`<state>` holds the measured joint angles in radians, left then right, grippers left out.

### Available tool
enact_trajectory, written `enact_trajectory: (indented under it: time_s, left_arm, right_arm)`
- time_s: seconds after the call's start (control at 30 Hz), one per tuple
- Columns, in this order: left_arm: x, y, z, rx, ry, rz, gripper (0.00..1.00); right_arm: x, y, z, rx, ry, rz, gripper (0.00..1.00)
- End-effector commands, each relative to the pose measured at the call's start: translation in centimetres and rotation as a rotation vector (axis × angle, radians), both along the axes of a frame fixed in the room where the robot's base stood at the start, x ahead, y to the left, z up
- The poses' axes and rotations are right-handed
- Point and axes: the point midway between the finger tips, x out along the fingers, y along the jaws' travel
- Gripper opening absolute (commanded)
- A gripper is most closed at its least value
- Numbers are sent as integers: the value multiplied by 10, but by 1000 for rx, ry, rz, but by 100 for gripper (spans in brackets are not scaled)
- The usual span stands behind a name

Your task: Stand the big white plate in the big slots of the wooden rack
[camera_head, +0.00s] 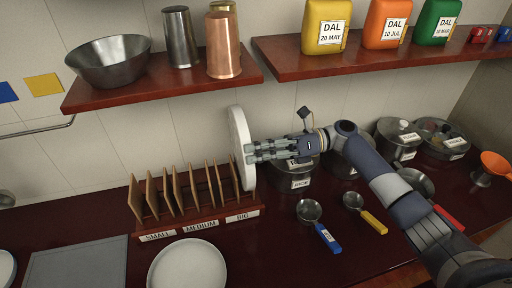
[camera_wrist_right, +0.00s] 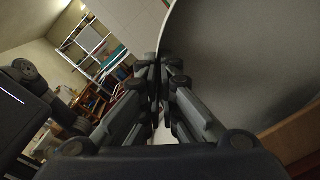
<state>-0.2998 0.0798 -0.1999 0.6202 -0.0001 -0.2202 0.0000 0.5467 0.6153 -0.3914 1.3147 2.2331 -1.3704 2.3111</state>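The big white plate (camera_head: 238,135) stands upright, nearly edge-on, at the right end of the wooden rack (camera_head: 165,223), by the slots labelled BIG (camera_head: 242,216). Its lower edge is just right of the last wooden divider, close above the rack base; I cannot tell if it touches. My right gripper (camera_head: 250,153) reaches in from the right and is shut on the plate's edge. In the right wrist view the plate (camera_wrist_right: 245,60) fills the upper right as a grey face, with the fingers (camera_wrist_right: 160,85) close together at its rim. My left gripper is not in view.
Another white plate (camera_head: 187,266) lies flat in front of the rack, beside a grey board (camera_head: 78,265). Steel pots (camera_head: 292,178) stand right of the rack; measuring scoops (camera_head: 309,211) lie before them. Shelves above hold a copper vessel (camera_head: 223,48), a metal bowl (camera_head: 108,62) and DAL containers (camera_head: 326,28).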

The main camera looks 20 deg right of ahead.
Motion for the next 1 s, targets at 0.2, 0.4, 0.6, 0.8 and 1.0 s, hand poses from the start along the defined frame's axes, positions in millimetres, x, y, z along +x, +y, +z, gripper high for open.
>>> enact_trajectory:
  time_s: [0.2, 0.4, 0.6, 0.8, 1.0]
  left_arm:
    - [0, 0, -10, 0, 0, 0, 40]
    - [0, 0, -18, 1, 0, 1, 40]
    - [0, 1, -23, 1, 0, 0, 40]
    - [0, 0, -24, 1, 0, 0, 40]
    - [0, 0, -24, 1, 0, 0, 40]
  right_arm:
    - [0, 0, -19, 2, 0, 0, 0]
    - [0, 0, -34, 3, -1, 0, 0]
    - [0, 0, -45, 2, -1, 0, 0]
    - [0, 0, -49, 2, -2, 0, 0]
    - [0, 0, -49, 1, -1, 0, 0]
